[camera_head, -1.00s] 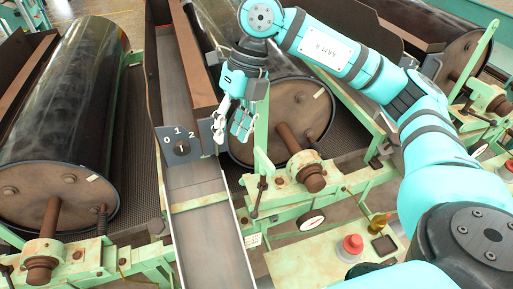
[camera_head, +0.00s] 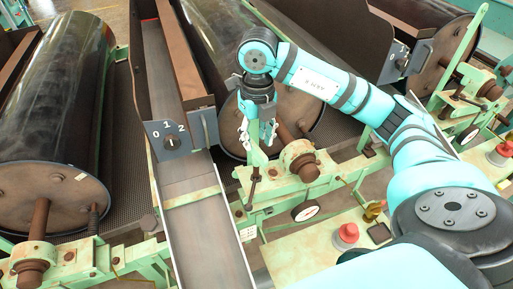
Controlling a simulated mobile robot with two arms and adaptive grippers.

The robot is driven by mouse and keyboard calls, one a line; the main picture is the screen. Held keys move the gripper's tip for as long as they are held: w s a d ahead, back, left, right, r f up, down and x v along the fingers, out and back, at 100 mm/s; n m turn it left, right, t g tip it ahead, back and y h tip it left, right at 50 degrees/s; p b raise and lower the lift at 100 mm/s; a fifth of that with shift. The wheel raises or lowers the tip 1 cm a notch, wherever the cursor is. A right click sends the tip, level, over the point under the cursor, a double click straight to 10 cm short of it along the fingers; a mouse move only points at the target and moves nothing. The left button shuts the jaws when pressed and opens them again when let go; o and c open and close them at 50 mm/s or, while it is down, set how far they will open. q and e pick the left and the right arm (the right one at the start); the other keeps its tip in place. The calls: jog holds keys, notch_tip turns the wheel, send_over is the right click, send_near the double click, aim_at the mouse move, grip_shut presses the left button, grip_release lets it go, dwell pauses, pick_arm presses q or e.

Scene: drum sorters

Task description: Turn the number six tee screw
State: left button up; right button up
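A tee screw (camera_head: 250,187), a thin dark upright rod with a small crosspiece, stands on the green frame in front of the middle drum. I cannot read a number on it. My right gripper (camera_head: 257,139) points down in front of the middle drum's end face, above the tee screw and slightly to its right in the picture. Its fingers look spread apart, with nothing seen between them. The gripper appears apart from the screw, though the depth gap is hard to judge. My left gripper is not in view.
A dial plate marked 0, 1, 2 (camera_head: 168,137) stands over a metal chute (camera_head: 204,225) to the left. A rusty shaft bearing (camera_head: 300,160) is right of the screw. A round gauge (camera_head: 305,211) and a red button (camera_head: 348,233) are nearer. Another drum (camera_head: 55,110) is at left.

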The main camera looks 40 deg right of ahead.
aim_at(257, 147)
jog(key=shift+f+p, duration=0.3)
jog(key=shift+f, duration=1.8)
jog(key=shift+c, duration=0.3)
grip_shut()
